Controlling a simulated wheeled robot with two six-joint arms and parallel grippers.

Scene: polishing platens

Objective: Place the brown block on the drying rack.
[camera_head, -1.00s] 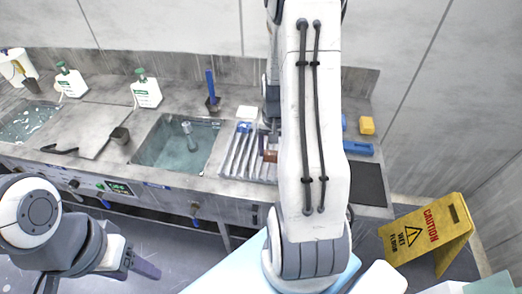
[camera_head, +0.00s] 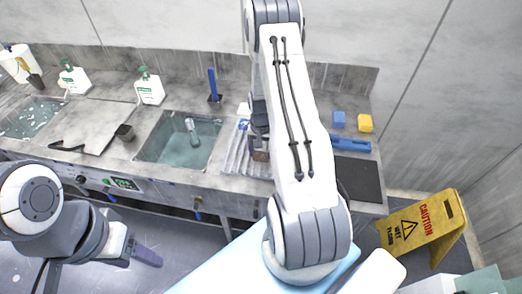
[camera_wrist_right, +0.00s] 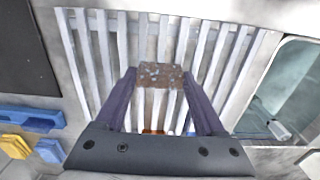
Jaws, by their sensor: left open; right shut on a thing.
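The brown block (camera_wrist_right: 161,76) is speckled and sits between the two purple fingers of my right gripper (camera_wrist_right: 163,95), which is shut on it. In the wrist view the block is over the pale slats of the drying rack (camera_wrist_right: 91,60); I cannot tell if it touches them. In the head view the rack (camera_head: 236,158) lies just right of the sink, and the block (camera_head: 261,156) shows at its right side, partly hidden by my right arm. My left gripper (camera_head: 146,256) is open and empty in front of the counter, low at left.
A water-filled sink (camera_head: 180,142) is left of the rack. A dark mat (camera_head: 358,180), blue tray (camera_head: 350,144), blue block (camera_head: 338,119) and yellow block (camera_head: 365,123) are to the right. A yellow caution sign (camera_head: 420,226) stands on the floor. An orange patch shows below the block in the wrist view.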

